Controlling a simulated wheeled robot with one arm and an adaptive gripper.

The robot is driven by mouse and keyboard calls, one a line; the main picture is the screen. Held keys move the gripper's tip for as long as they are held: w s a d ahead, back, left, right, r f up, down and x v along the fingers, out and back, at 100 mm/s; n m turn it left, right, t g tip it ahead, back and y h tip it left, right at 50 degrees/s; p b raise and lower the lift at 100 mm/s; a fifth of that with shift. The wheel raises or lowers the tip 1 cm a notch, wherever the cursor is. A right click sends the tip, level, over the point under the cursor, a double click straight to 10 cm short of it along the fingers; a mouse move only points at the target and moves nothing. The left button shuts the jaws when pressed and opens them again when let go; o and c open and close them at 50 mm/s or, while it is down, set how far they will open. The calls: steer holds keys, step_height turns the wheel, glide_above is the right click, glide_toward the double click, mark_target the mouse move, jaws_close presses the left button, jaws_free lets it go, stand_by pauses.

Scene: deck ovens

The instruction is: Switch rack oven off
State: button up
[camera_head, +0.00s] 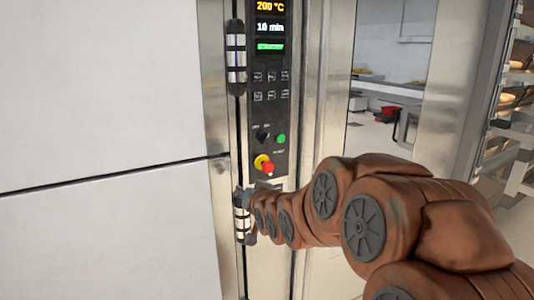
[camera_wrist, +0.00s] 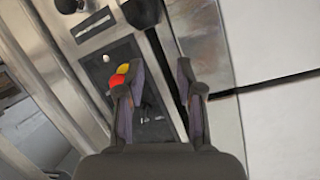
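The rack oven's black control panel (camera_head: 270,100) stands upright in the head view, its display lit with "200 °C", "10 min" and a green bar (camera_head: 270,46). Low on the panel are a black knob (camera_head: 262,135), a green button (camera_head: 281,139) and a red button (camera_head: 267,169) with a yellow base. My gripper (camera_head: 250,206) is just below the panel, largely hidden by my arm. In the wrist view my gripper (camera_wrist: 158,75) is open with nothing between its fingers. The red button (camera_wrist: 117,80) shows right beside the left finger; contact cannot be told.
A dark hinge (camera_head: 236,58) stands left of the panel, beside large white panels (camera_head: 100,100). To the right, an opening shows a room with a red crate (camera_head: 390,111). A rack with bread (camera_head: 510,100) stands at the far right.

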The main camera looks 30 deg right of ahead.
mark_target(266, 140)
steer(key=w+d+r+m+t+h+b, duration=0.2)
steer(key=d+r+m+t+h+b, duration=0.15)
steer(key=d+r+t, duration=0.5)
steer(key=shift+w+d+r+g, duration=0.3)
steer(key=shift+w+d, duration=0.2)
steer(key=shift+w, duration=0.6)
steer(key=shift+w+d+r+g, duration=0.15)
steer(key=shift+w+d+g, duration=0.35)
steer(key=shift+w, duration=0.65)
steer(key=shift+w+d+r+g, duration=0.25)
steer(key=shift+w+d, duration=0.3)
steer(key=shift+w, duration=0.55)
jaws_close()
